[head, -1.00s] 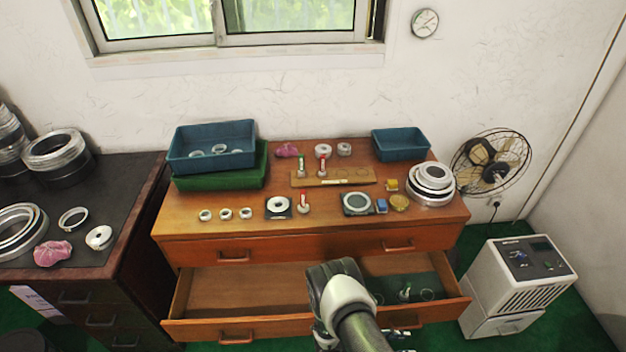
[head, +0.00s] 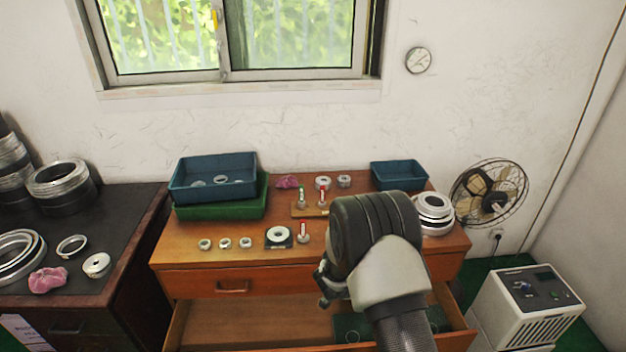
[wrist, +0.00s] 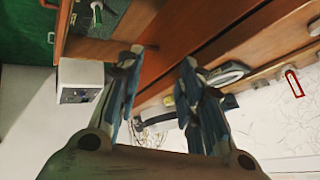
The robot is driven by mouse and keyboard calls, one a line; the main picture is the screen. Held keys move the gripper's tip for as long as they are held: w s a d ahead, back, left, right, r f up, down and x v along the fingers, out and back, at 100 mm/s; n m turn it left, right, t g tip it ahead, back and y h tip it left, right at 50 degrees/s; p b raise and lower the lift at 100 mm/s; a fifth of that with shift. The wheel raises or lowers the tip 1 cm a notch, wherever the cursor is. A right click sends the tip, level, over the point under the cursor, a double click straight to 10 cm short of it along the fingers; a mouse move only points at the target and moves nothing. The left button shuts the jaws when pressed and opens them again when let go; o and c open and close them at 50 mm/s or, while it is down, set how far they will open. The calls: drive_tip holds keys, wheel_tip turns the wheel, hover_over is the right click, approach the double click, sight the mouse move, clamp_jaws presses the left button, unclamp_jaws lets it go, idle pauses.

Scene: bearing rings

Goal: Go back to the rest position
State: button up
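My gripper (wrist: 159,66) is in the wrist view, its two blue-grey fingers apart with nothing between them. It is turned so that the scene looks tipped. In the head view my arm rises in front of the wooden dresser (head: 200,282) and covers the right part of its top; my fingers cannot be made out there. The lower drawer (head: 240,325) is pulled out, with a green mat (head: 350,326) in its right part. Small bearing rings (head: 225,243), a black plate with a white ring (head: 278,237) and a red-topped tool (head: 303,233) stand on the dresser.
A blue bin (head: 213,178) rests on a green bin (head: 222,208) at the back left; a smaller blue bin (head: 398,175) is back right. Stacked rings (head: 434,215), a fan (head: 490,193) and a white appliance (head: 527,305) are right. A dark cabinet (head: 130,205) stands left.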

drive_tip(key=a+r+n+t+y+b, duration=0.1)
drive_tip(key=a+r+n+y+b, duration=0.25)
drive_tip(key=r, duration=1.05)
drive_tip(key=s+a+r+n+y, duration=0.3)
drive_tip(key=s+a+r+n, duration=0.1)
drive_tip(key=s+r, duration=0.7)
drive_tip(key=s+d+r+n+g+h+b, duration=0.1)
drive_tip(key=s+d, duration=0.3)
drive_tip(key=s, duration=1)
drive_tip(key=s+d+r+n+g+h+b, duration=0.1)
drive_tip(key=s+d+n, duration=0.3)
drive_tip(key=s, duration=1)
drive_tip(key=shift+d+r+n+g+b, duration=0.15)
drive_tip(key=shift+d+n+g+b, duration=0.15)
drive_tip(key=shift+g+b, duration=0.3)
